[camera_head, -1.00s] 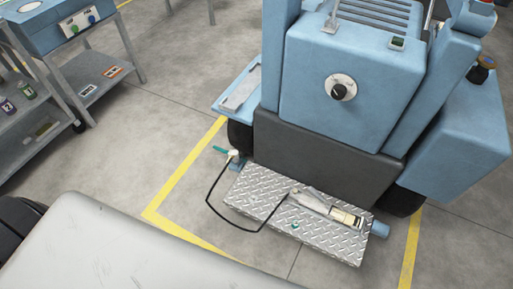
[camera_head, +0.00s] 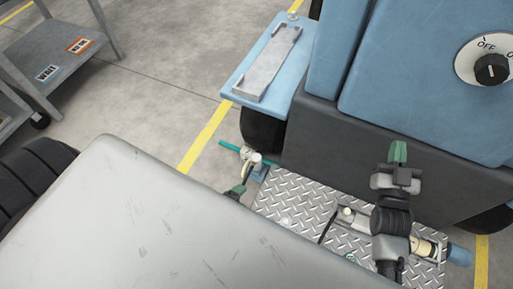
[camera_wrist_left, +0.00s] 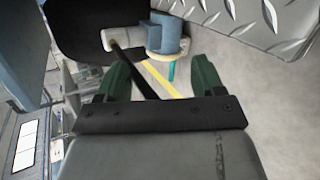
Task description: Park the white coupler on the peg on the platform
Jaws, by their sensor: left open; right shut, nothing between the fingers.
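The white coupler (camera_head: 256,158) is at the blue bracket (camera_head: 261,173) on the platform's left corner, beside a teal bar (camera_head: 231,147). In the left wrist view, a whitish cylinder (camera_wrist_left: 120,38), apparently the coupler, has a black hose running back between my fingers. My left gripper (camera_head: 240,188) is open just short of it; its green fingers also show in the left wrist view (camera_wrist_left: 157,58). My right gripper (camera_head: 397,155) is shut and empty above the diamond-plate platform (camera_head: 290,195). A small teal piece (camera_head: 350,258) on the platform may be the peg; I cannot tell.
A cream and grey tool (camera_head: 427,246) lies on the platform, partly hidden by my right arm. The blue machine (camera_head: 430,90) with a dial (camera_head: 490,68) stands behind. A side shelf holds a grey tray (camera_head: 268,62). A cart (camera_head: 60,60) stands at upper left.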

